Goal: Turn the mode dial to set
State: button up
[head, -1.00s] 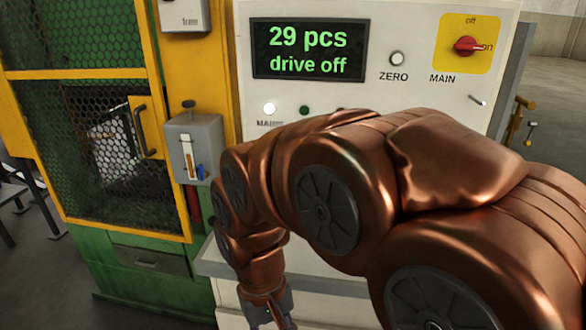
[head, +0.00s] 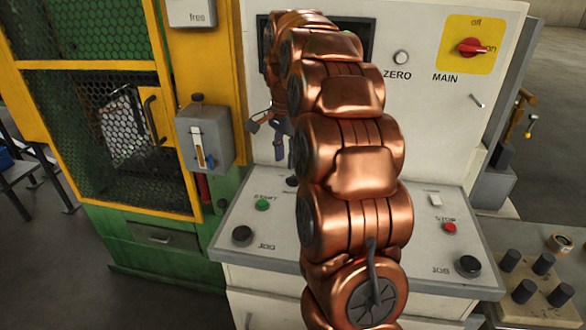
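The white control cabinet (head: 455,130) stands ahead with a sloped desk panel (head: 262,240) below its upright face. I cannot make out a dial labelled as mode; my arm covers the middle of the face and desk. A small dark part (head: 292,181) shows at the desk's back edge, partly hidden by my arm. My gripper (head: 266,141) hangs in front of the upright face, left of my arm and below the covered display (head: 367,33). Its two fingers are spread, one to the left and one downward, with nothing between them.
A red MAIN switch (head: 471,47) sits on a yellow plate, beside the ZERO button (head: 401,58). The desk has a green button (head: 262,204), a red STOP button (head: 450,227) and black JOG knobs (head: 242,234). A grey box (head: 205,138) juts out left of my gripper.

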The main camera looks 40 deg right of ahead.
aim_at(293, 176)
jog(key=d, duration=0.1)
jog(key=w+d+m, duration=0.1)
jog(key=d, duration=0.1)
jog(key=shift+w+d+r+m, duration=0.1)
jog(key=shift+w+d+m, duration=0.05)
jog(key=shift+m, duration=0.15)
jog(key=shift+f+p, duration=0.95)
jog(key=shift+f, duration=3)
grip_shut()
